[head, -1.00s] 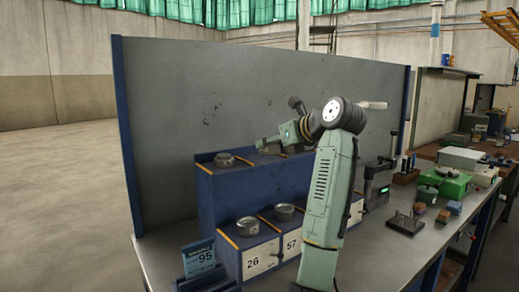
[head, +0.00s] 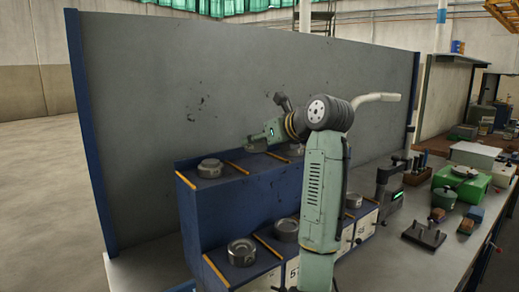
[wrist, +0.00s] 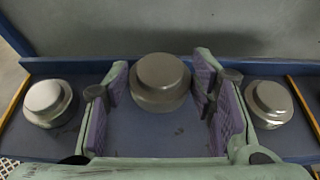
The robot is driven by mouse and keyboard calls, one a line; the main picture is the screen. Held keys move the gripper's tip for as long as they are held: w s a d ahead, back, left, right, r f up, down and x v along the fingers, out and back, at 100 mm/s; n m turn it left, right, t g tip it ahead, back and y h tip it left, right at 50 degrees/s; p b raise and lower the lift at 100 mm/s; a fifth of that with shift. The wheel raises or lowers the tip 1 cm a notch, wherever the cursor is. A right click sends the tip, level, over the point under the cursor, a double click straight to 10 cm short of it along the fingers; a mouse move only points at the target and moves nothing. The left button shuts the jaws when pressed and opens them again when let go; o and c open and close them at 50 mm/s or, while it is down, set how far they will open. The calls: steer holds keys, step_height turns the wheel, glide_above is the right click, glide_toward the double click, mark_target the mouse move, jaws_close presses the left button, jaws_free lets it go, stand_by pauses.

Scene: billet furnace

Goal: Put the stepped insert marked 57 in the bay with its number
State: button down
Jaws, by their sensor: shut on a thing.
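My gripper (wrist: 162,100) is shut on a stepped metal insert (wrist: 160,82), a round grey piece with a narrower top, between its purple pads. No number can be read on it. In the head view, my gripper (head: 258,142) is over the upper tier of a blue rack (head: 240,205); the held insert cannot be made out there. A number plate (head: 292,272) on the lower tier shows a 5, the rest hidden by my arm. The earlier head view reads 57 there, with 26 to its left.
Similar inserts sit left (wrist: 44,100) and right (wrist: 270,103) of the held one. Lower bays hold inserts, including a left one (head: 241,252) and another (head: 286,229). Orange strips (head: 268,246) divide bays. A grey panel (head: 240,90) stands behind.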

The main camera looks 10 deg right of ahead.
mark_target(262, 150)
step_height(262, 150, down, 3)
steer(key=shift+s, duration=0.1)
steer(key=shift+f, duration=0.15)
steer(key=c, duration=0.7)
jaws_free()
steer(key=shift+f, duration=0.1)
steer(key=shift+r, duration=0.2)
steer(key=shift+s+d, duration=0.15)
steer(key=shift+s, duration=0.2)
steer(key=b+v, duration=0.4)
steer(key=v, duration=0.7)
steer(key=shift+r, duration=0.15)
